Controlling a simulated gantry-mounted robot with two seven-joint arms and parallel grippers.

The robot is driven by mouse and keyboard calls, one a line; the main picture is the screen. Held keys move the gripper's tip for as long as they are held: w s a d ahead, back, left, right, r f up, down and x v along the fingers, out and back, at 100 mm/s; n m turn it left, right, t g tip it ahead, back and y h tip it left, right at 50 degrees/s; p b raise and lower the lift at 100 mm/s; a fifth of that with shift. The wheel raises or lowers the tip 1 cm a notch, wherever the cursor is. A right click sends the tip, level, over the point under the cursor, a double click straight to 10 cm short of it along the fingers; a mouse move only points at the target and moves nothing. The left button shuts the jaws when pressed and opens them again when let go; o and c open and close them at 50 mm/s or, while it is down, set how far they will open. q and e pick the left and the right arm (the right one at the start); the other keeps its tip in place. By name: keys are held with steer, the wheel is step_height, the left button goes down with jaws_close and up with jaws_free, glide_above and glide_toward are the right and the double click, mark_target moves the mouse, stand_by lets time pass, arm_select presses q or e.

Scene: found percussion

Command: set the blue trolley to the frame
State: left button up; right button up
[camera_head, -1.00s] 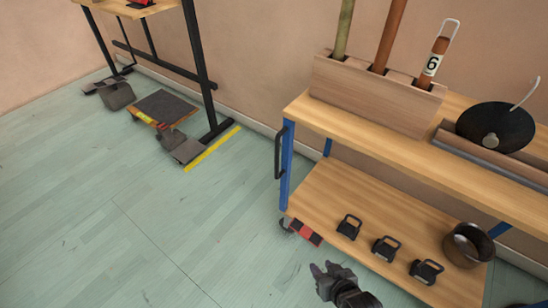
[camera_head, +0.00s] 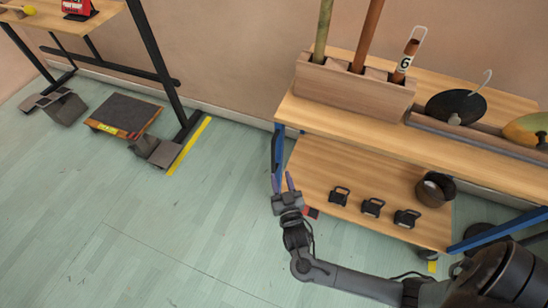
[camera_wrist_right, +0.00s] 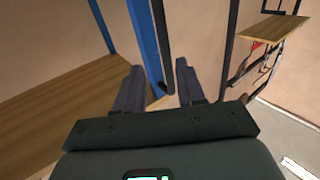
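The blue trolley (camera_head: 320,167) stands at the right in the head view, with two wooden shelves and blue posts. Its black upright handle (camera_head: 276,150) is at its left end and also shows in the right wrist view (camera_wrist_right: 160,45). My right gripper (camera_head: 282,176) is open and empty, its fingers pointing up at the handle's lower end. In the wrist view the handle lies ahead between the fingertips (camera_wrist_right: 160,70); contact cannot be told. The black frame (camera_head: 155,60) with a wooden top stands at the left, apart from the trolley. My left gripper is not in view.
A yellow floor strip (camera_head: 189,146) lies beside the frame's foot. A dark-topped board (camera_head: 125,113) lies near the frame. Several tubes stand in a wooden block (camera_head: 350,92) on the trolley. Black weights (camera_head: 373,207) and a pot (camera_head: 432,190) sit below. Floor between is clear.

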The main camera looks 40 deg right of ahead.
mark_target(274, 160)
steer(key=w, duration=0.2)
steer(key=w+b, duration=0.1)
steer(key=w, duration=0.1)
steer(key=shift+d, duration=0.4)
steer(key=b+x, duration=0.2)
steer(key=x, duration=0.1)
steer(key=shift+d, duration=0.3)
steer(key=shift+w+d, duration=0.25)
steer(key=shift+w, duration=0.1)
steer(key=shift+w+d+r, duration=0.1)
steer(key=shift+w, duration=0.5)
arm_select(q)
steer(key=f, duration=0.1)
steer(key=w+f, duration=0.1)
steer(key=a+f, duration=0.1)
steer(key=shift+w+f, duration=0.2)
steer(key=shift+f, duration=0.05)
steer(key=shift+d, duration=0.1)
arm_select(e)
steer(key=shift+s, duration=0.1)
steer(key=shift+c, duration=0.3)
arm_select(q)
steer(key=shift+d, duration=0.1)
arm_select(e)
jaws_close()
